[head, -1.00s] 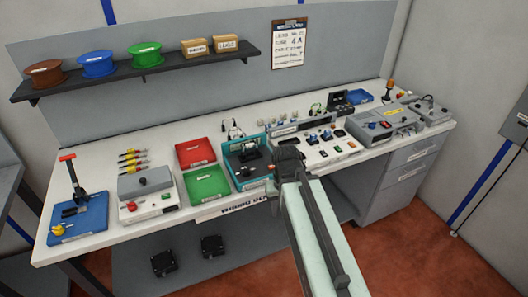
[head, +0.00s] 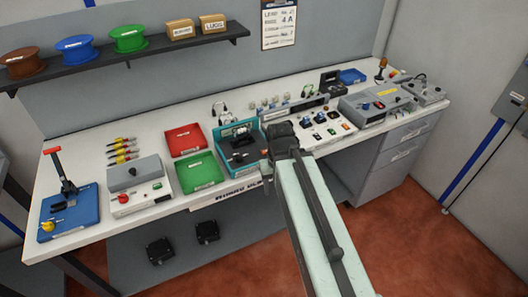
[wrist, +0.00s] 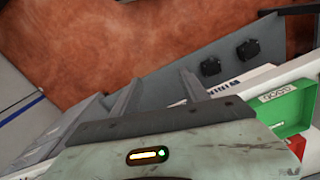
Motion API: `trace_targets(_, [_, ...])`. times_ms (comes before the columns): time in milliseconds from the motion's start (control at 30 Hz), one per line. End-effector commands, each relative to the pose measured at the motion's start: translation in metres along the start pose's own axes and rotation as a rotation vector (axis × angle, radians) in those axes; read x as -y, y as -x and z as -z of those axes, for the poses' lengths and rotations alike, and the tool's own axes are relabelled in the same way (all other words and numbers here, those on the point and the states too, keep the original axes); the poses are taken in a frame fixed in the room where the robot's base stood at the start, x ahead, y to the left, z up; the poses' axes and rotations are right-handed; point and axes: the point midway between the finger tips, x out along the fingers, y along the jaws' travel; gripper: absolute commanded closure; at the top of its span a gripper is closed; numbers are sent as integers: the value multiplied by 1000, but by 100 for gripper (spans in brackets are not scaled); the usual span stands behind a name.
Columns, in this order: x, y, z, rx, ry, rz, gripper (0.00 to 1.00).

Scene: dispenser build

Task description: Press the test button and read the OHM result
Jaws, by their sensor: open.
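A grey test station (head: 325,127) stands at the middle right of the bench in the head view, with several coloured buttons and small parts on its sloped top. A dark display strip (head: 300,111) runs along its back. No OHM reading or button label is legible. My gripper (head: 283,138) is over the bench's front edge, at the station's left end, and hides part of it. In the wrist view my gripper (wrist: 160,90) has its two fingers apart with nothing between them. The test button cannot be singled out.
Left of my gripper are a teal fixture (head: 238,157), a red tray (head: 185,139), a green tray (head: 202,172), a grey box with a red button (head: 137,183) and a blue press base (head: 70,215). A grey unit (head: 374,104) stands right. Floor space in front is clear.

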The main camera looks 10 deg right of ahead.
Motion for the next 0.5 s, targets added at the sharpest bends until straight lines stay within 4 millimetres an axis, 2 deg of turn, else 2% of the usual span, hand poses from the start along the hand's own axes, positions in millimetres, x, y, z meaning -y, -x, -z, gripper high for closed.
trace_targets(67, [0,0,0,0,0,0,48])
trace_targets(267, [0,0,0,0,0,0,100])
trace_targets(500, [0,0,0,0,0,0,100])
